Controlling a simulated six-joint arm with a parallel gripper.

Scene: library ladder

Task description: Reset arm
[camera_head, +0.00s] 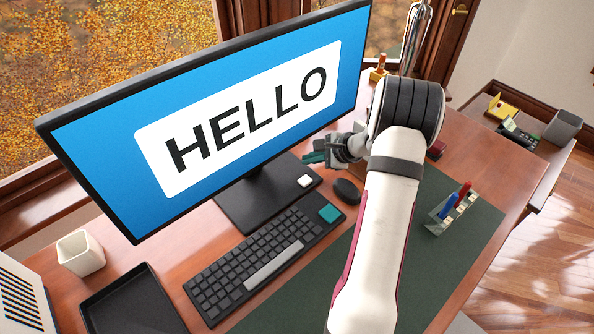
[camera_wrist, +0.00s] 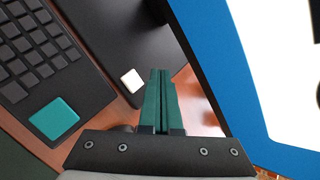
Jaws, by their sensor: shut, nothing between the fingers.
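My gripper (camera_head: 318,157) is in front of the monitor's lower right part, above the monitor stand and the right end of the keyboard. In the wrist view its two green fingers (camera_wrist: 160,100) are together, with nothing between them. The white and grey arm reaches up from the bottom of the head view, and the wrist bends left toward the screen. The arm hides part of the dark green desk mat (camera_head: 470,255).
The monitor (camera_head: 100,130) shows HELLO. Below it are its black stand (camera_head: 250,205) with a white block (camera_head: 305,181), a keyboard (camera_head: 235,275) with a teal key (camera_head: 330,213), and a mouse (camera_head: 347,191). A pen holder (camera_head: 440,222) stands right of the arm; the mat's right side is mostly clear.

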